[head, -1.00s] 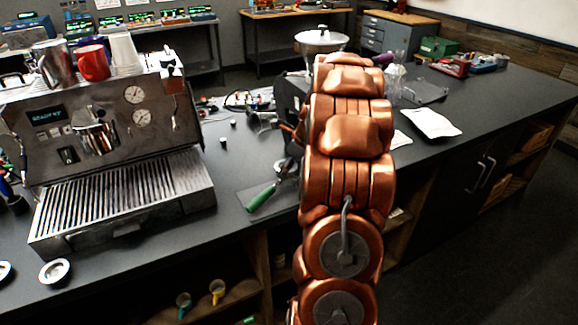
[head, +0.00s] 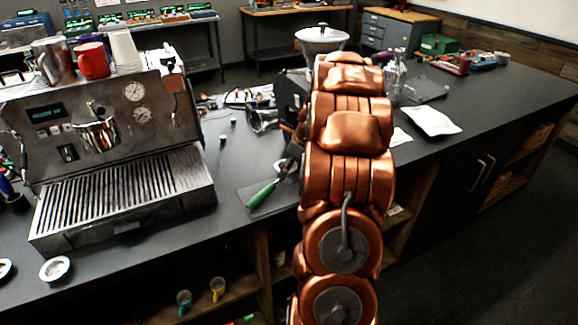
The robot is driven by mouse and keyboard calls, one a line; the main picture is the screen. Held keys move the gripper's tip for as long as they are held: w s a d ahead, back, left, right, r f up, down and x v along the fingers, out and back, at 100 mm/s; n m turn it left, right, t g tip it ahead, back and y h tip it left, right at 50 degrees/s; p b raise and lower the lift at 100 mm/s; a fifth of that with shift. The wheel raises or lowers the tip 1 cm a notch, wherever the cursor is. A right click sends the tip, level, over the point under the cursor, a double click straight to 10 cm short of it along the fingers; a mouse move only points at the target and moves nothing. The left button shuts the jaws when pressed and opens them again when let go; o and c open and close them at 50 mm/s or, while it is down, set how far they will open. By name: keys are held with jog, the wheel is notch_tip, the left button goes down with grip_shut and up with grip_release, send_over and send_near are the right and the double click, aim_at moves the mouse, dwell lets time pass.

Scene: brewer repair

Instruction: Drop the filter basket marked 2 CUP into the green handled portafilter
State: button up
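The green-handled portafilter (head: 263,193) lies on a grey mat (head: 246,212) at the front of the counter, left of my arm. Its handle points toward the front left, and its head end is partly hidden by my copper arm. Two small round metal pieces lie at the front left: one ring-shaped piece (head: 55,269) and another cut by the picture edge (head: 4,267). They could be filter baskets, but I can read no 2 CUP marking. My gripper is hidden behind my arm, so its hold and exact place do not show.
The espresso machine (head: 120,150) fills the left, with a red mug (head: 92,61) on top. A grinder (head: 320,40) stands behind my arm. White packets (head: 433,121) lie on the right of the counter (head: 470,100). Small parts lie scattered behind the portafilter.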

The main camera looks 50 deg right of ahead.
jog(key=o, duration=1.2)
jog(key=shift+r, duration=0.1)
jog(key=shift+r+p, duration=2.5)
jog(key=shift+r, duration=0.95)
